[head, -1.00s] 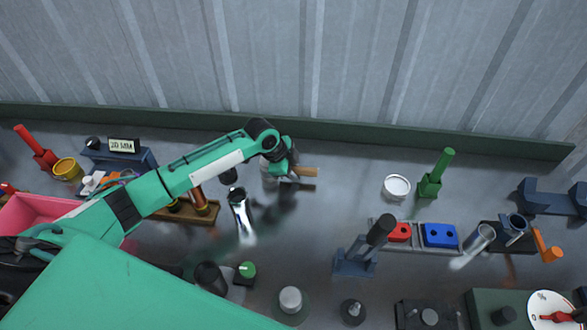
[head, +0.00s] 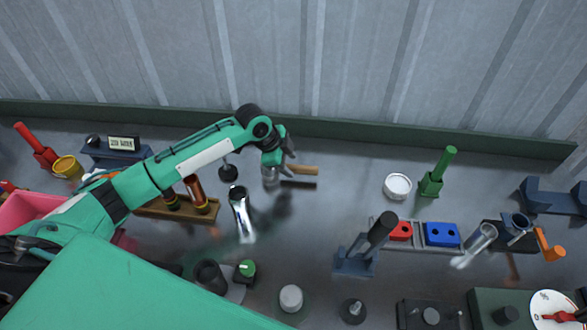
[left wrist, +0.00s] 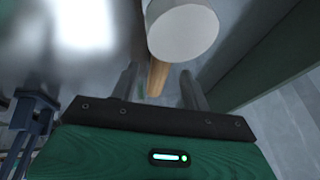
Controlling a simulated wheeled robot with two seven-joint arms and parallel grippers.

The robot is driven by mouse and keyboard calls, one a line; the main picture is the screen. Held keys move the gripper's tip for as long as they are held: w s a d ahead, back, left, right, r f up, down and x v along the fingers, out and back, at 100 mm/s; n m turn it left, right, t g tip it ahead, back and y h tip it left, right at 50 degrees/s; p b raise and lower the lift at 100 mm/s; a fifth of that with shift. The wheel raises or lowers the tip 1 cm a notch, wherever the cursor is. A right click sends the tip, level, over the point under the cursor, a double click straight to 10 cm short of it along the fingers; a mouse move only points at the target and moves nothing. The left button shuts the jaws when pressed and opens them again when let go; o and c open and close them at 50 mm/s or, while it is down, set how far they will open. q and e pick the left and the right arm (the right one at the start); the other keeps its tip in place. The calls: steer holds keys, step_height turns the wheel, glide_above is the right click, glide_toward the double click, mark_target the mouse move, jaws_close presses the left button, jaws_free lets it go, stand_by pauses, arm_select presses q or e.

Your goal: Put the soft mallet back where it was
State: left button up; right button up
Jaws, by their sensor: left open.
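The soft mallet has a wooden handle (head: 304,169) and a pale cylindrical head (head: 270,175). It is at the back middle of the grey table, with its handle pointing right. My left gripper (head: 290,162) is open at the mallet, over the part between head and handle. In the left wrist view the pale mallet head (left wrist: 183,28) is beyond the open fingers (left wrist: 160,82). The wooden handle (left wrist: 157,76) shows between the fingers, with gaps on both sides. Whether the mallet rests on a support is not clear. My right gripper is not in view.
A shiny metal tube (head: 241,213) stands in front of the mallet. A wooden rack (head: 158,209) is to the left, under my arm. A round white-topped tin (head: 397,186) and a green holder (head: 432,184) are to the right. The table between mallet and tin is clear.

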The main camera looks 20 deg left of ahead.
arm_select(q)
steer(key=b+v, duration=0.1)
steer(key=v, duration=0.7)
steer(key=shift+f, duration=0.1)
